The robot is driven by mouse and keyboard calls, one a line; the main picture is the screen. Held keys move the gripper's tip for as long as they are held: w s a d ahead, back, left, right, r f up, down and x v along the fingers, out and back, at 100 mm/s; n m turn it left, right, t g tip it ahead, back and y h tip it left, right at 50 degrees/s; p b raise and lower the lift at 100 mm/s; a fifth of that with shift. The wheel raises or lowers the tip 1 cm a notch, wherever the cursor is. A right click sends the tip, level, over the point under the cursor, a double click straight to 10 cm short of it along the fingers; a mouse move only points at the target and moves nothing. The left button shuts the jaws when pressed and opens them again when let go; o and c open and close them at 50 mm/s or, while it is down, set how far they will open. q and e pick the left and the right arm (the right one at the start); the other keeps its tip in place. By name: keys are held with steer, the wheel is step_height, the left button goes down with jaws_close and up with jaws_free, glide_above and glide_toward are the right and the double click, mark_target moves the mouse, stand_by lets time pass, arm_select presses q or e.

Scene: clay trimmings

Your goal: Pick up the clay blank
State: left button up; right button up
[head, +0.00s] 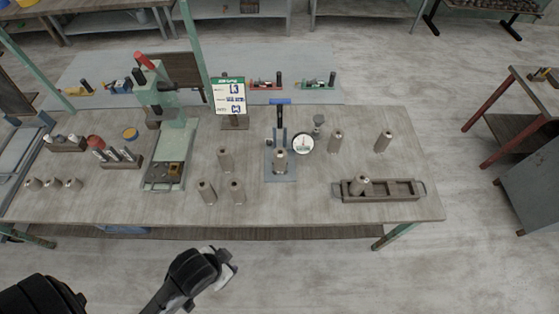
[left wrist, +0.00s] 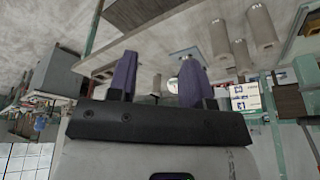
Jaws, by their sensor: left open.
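Several grey-brown clay blanks, upright cylinders, stand on the workbench. In the head view, three (head: 224,160) (head: 207,192) (head: 236,192) group left of centre, two (head: 336,141) (head: 383,141) stand at the right, and one (head: 280,161) sits in a small fixture. Another (head: 360,186) is at the wooden tray (head: 405,198). I cannot tell which one is meant. My left gripper (head: 232,268) is in front of the bench's near edge, apart from the blanks. In the left wrist view its fingers (left wrist: 158,78) are spread with nothing held, and blanks (left wrist: 262,27) show beyond. My right gripper is not seen.
A green press (head: 163,100) stands left on the bench, near a sign (head: 230,96). A round dial (head: 303,143) is beside the fixture. Small cylinders (head: 53,184) stand at the far left. The bench front between the blanks and the tray is clear.

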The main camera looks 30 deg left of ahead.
arm_select(q)
steer(key=shift+o, duration=0.5)
steer(key=o, duration=0.8)
